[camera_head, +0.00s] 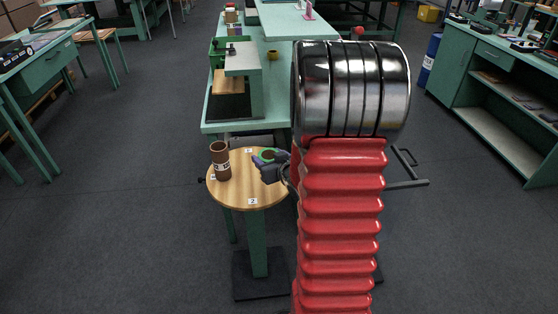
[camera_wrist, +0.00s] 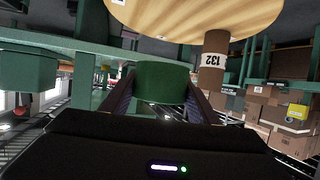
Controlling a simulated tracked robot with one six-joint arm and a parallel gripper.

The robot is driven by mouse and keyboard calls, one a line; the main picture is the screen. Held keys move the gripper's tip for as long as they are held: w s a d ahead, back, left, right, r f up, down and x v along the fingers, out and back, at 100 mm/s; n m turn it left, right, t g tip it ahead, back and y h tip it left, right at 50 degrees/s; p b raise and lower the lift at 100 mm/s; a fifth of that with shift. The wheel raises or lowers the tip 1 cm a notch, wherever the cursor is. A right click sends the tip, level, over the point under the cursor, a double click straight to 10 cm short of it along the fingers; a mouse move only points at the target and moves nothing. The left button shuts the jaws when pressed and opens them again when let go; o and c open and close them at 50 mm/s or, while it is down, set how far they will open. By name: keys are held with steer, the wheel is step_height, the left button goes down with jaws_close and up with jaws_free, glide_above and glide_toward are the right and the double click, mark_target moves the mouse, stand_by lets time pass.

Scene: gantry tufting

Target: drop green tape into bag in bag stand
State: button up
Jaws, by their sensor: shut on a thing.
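The green tape (camera_head: 267,155) is a green ring near the right part of the round wooden table top in the head view. My gripper (camera_head: 268,164) is shut on it. In the wrist view the tape (camera_wrist: 163,82) shows as a dark green band between my two fingers (camera_wrist: 162,98). That view looks upside down, with the table top above the tape. I cannot tell whether the tape touches the table. I cannot make out a bag or bag stand; my arm hides much of the area behind it.
A brown labelled cylinder (camera_head: 220,163) stands upright on the left of the round table (camera_head: 252,188). A grey tubular frame (camera_head: 408,184) sticks out right of my arm. A long green bench (camera_head: 276,97) lies behind.

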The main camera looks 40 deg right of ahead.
steer(key=w+a+r+n+y, duration=0.1)
steer(key=w+a, duration=0.2)
steer(key=a, duration=0.7)
steer(key=w+a+r+n+y, duration=0.1)
steer(key=w+a, duration=0.2)
steer(key=a, duration=0.8)
steer(key=w+a+r+n+y, duration=0.1)
steer(key=w+a+y, duration=0.1)
steer(key=a, duration=0.9)
steer(key=shift+w+r+t, duration=0.3)
steer(key=shift+w+r, duration=0.05)
steer(key=shift+w, duration=0.5)
